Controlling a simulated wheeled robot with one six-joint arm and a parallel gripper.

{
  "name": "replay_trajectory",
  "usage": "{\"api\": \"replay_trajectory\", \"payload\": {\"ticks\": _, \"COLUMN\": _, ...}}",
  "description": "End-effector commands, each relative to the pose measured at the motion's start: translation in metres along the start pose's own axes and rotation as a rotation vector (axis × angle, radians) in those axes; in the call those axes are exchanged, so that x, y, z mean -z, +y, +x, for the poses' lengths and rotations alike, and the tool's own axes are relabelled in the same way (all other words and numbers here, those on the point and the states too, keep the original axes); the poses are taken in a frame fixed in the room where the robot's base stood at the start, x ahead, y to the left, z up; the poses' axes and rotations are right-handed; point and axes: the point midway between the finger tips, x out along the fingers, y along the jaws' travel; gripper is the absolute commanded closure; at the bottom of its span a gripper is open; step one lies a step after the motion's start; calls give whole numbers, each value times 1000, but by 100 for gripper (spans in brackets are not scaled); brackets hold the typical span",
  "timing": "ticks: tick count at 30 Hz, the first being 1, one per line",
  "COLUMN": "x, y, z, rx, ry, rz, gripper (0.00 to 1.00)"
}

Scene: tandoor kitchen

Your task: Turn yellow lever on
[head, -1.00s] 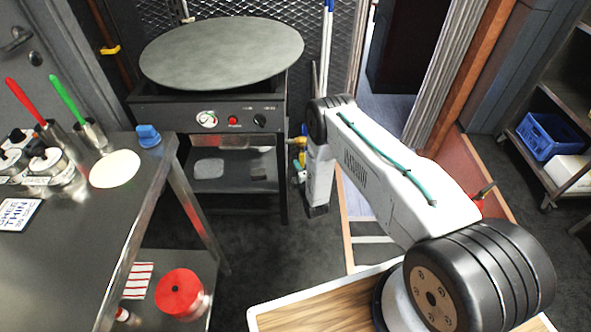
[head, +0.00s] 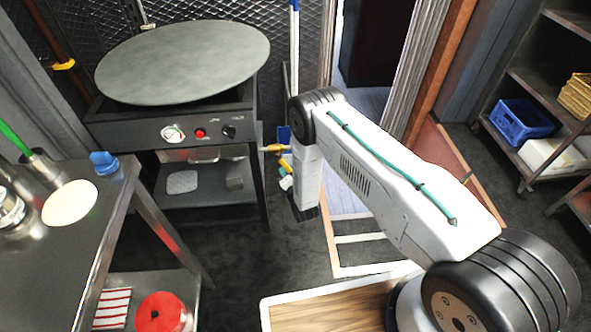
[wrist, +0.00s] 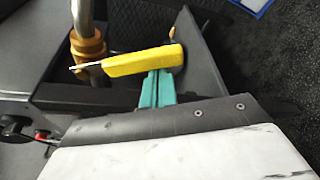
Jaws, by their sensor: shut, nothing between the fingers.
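The yellow lever (wrist: 140,63) shows in the wrist view as a flat bar, joined at its left end to a brass valve (wrist: 87,47) on a metal pipe. It lies roughly crosswise, its right end tilted slightly up. My gripper (wrist: 156,88) has teal fingers, shut and empty, with tips right at the lever's lower edge near its right half. Whether they touch it I cannot tell. In the head view a small yellow-brass piece (head: 272,148) juts from the griddle stand's right side, apparently this lever. My arm hides the gripper there.
The round griddle (head: 185,60) tops a black stand with a gauge, red button and knob. A steel counter (head: 125,200) stands at left. Another yellow piece (head: 64,65) is on a pipe at far left. Dark floor (head: 245,255) is open between counter and arm.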

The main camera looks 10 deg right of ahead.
Motion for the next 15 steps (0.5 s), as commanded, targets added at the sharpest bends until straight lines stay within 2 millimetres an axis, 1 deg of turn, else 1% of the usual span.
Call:
{"api": "replay_trajectory", "payload": {"ticks": 1, "x": 2, "y": 3, "z": -1, "rx": 10, "ry": 7, "rz": -41, "gripper": 100}}
{"api": "replay_trajectory", "payload": {"ticks": 4, "x": 0, "y": 5, "z": -4, "rx": 38, "ry": 12, "rz": -132, "gripper": 100}}
{"api": "replay_trajectory", "payload": {"ticks": 10, "x": -15, "y": 7, "z": -9, "rx": 99, "ry": 12, "rz": -312, "gripper": 100}}
{"api": "replay_trajectory", "payload": {"ticks": 15, "x": -29, "y": 8, "z": -14, "rx": 97, "ry": 11, "rz": -304, "gripper": 100}}
